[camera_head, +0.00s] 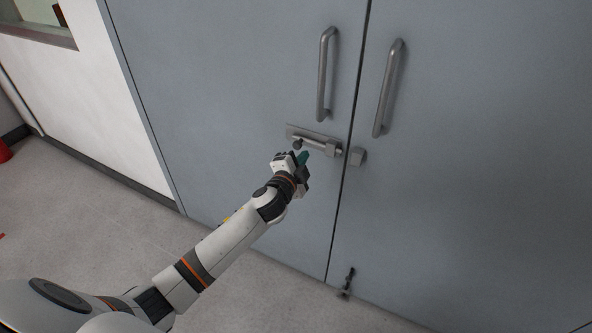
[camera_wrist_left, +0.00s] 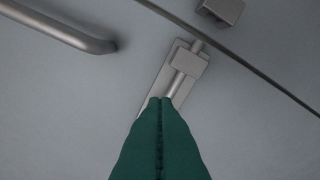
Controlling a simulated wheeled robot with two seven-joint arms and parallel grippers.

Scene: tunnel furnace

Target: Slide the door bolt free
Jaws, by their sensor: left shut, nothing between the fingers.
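The metal door bolt (camera_head: 318,145) sits on a plate on the left grey door; its dark knob (camera_head: 297,144) is toward the plate's left end. In the left wrist view the bolt rod (camera_wrist_left: 197,46) pokes past its guide block and appears to end just short of the door seam.
Two upright bar handles, left (camera_head: 325,75) and right (camera_head: 388,88), stand out above the bolt. A dark floor latch (camera_head: 346,281) is at the bottom of the right door near the seam. The grey floor (camera_head: 110,235) in front is largely clear.

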